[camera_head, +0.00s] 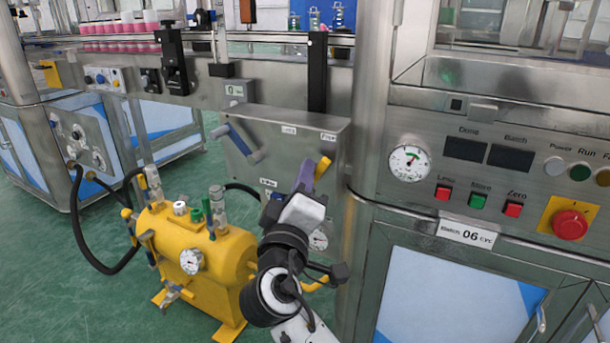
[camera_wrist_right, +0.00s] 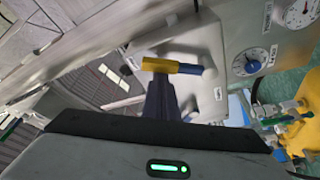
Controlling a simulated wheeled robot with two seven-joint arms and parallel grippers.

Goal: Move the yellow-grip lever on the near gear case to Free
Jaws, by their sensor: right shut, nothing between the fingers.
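The near gear case (camera_head: 290,150) is a grey metal box at the centre of the head view, with small white labels on its face; the upper right one appears to read Free. Its yellow-grip lever (camera_head: 322,167) shows at the case's right side, the grip pointing up. In the right wrist view the yellow grip (camera_wrist_right: 157,65) sits on a blue arm that runs to a pale pivot on the case (camera_wrist_right: 208,100). My right gripper (camera_head: 304,178) is shut and empty, its fingertips right by the grip; I cannot tell whether they touch. My left gripper is out of view.
A yellow tank (camera_head: 200,250) with valves and hose stands below left. The control panel (camera_head: 480,180) with its red stop button (camera_head: 570,223) is close on the right. Green floor is open at left.

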